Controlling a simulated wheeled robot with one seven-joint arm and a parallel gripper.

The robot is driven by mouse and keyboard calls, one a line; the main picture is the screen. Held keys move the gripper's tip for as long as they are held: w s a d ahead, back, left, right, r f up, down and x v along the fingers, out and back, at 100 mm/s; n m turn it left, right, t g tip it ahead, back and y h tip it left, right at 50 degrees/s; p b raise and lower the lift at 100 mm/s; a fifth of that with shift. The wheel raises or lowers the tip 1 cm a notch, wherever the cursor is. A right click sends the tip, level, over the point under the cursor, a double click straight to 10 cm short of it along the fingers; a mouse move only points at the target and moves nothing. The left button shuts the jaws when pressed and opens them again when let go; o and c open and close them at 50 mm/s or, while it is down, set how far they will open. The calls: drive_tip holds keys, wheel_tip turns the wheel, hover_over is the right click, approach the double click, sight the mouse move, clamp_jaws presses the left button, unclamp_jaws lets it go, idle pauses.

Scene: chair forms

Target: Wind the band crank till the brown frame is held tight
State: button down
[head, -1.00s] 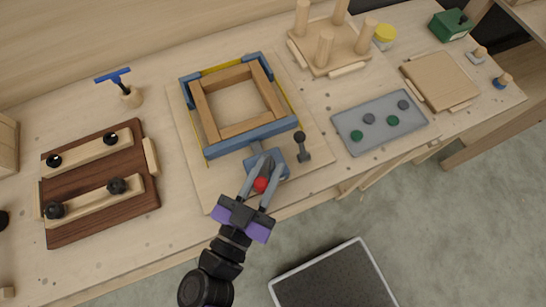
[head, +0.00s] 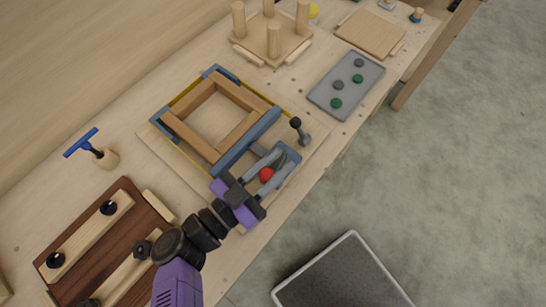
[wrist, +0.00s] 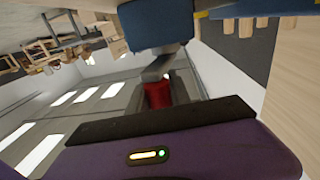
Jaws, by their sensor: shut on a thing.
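The brown frame (head: 190,137) lies flat on a pale board. A yellow band (head: 184,98) runs along its outer sides, with blue blocks (head: 221,75) at corners and a blue bar (head: 247,141) along the near side. The blue crank housing (head: 291,158) stands near the board's front edge. My gripper (head: 268,168) is shut on the red crank knob (head: 266,175). In the wrist view the red knob (wrist: 158,94) sits between the fingers, below a blue block. The crank arm is mostly hidden by my fingers. I cannot tell how tight the band is.
A grey lever with a black ball (head: 296,123) stands right of the housing. A dark clamp board (head: 120,225), a blue-handled tool (head: 90,147), a pegged stand (head: 270,40) and a grey tray (head: 347,85) share the bench. Open floor lies right, with a dark mat (head: 345,275).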

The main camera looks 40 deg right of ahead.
sight(274, 170)
drive_tip(key=shift+w+a+f+m+g+b, duration=0.1)
drive_tip(key=shift+f+m+g+b, duration=0.35)
drive_tip(key=shift+g, duration=0.35)
drive_tip(key=shift+r, duration=0.15)
drive_tip(key=c, duration=1.2)
unclamp_jaws()
drive_tip(key=shift+r, duration=0.1)
drive_tip(key=shift+r, duration=0.15)
wheel_tip(274, 170, up, 20)
drive_tip(key=shift+f, duration=0.1)
drive_tip(key=shift+w+m, duration=0.1)
drive_tip(key=shift+m, duration=0.15)
